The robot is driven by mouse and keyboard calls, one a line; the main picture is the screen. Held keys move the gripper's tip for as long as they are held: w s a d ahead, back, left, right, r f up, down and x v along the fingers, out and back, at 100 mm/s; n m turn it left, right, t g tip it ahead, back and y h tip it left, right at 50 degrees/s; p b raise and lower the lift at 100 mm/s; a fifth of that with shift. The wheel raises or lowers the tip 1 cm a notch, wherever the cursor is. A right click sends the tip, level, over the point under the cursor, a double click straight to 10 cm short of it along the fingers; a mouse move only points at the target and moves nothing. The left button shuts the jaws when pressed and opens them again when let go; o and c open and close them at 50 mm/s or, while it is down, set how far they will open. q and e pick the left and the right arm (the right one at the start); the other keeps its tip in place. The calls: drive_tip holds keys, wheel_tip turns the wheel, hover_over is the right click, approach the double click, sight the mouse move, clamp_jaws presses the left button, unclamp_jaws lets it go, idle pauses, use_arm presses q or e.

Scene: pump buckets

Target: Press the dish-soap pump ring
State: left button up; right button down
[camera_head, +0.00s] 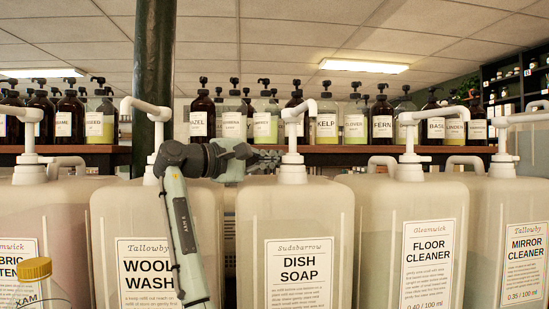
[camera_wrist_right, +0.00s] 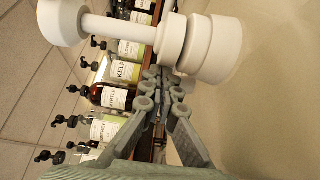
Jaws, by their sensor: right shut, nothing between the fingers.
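The dish soap bucket (camera_head: 254,222) is a pale translucent container with a white "DISH SOAP" label, in the middle of the head view. Its white pump (camera_head: 292,136) stands upright on top, with a ring-shaped collar (camera_head: 292,159) under the stem and a spout pointing left. My right gripper (camera_head: 274,160) is shut and empty, just left of the pump at about collar height. In the right wrist view, the shut fingers (camera_wrist_right: 162,78) point at the white pump collar (camera_wrist_right: 170,40), very near it; I cannot tell whether they touch. My left gripper is out of view.
The wool wash bucket (camera_head: 110,225) stands left and the floor cleaner bucket (camera_head: 382,210) right, each with a white pump. Behind runs a wooden shelf (camera_head: 350,154) of dark and clear bottles. A dark green pole (camera_head: 153,60) rises behind the wool wash.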

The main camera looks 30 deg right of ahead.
drive_tip(key=a, duration=1.2)
drive_tip(key=shift+s, duration=0.3)
